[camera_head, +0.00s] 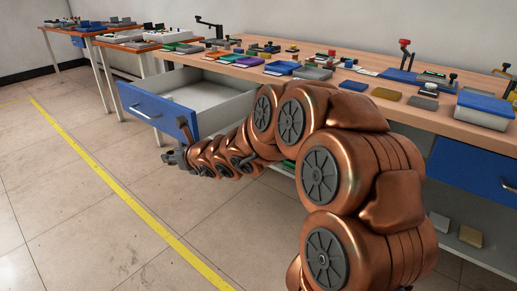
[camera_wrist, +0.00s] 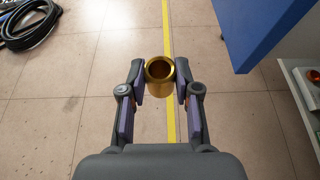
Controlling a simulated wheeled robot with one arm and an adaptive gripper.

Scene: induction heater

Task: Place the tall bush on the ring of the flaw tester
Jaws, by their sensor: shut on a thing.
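In the wrist view a brass-coloured hollow bush (camera_wrist: 160,72) is between the two fingers of my gripper (camera_wrist: 160,85). The gripper is shut on it, with a finger pad on each side. The bush's open end faces the camera, and bare floor shows beyond it. In the head view my gripper (camera_head: 175,157) is small, beside the front of an open blue drawer; the bush cannot be made out there. I cannot pick out the flaw tester or its ring with certainty among the devices on the bench.
The open drawer (camera_head: 205,95) juts out from the long wooden bench (camera_head: 455,110), which carries many small devices and coloured trays. Its blue front also shows in the wrist view (camera_wrist: 255,30). A coiled black hose (camera_wrist: 28,25) lies on the floor. The floor (camera_head: 70,200) on the left is clear.

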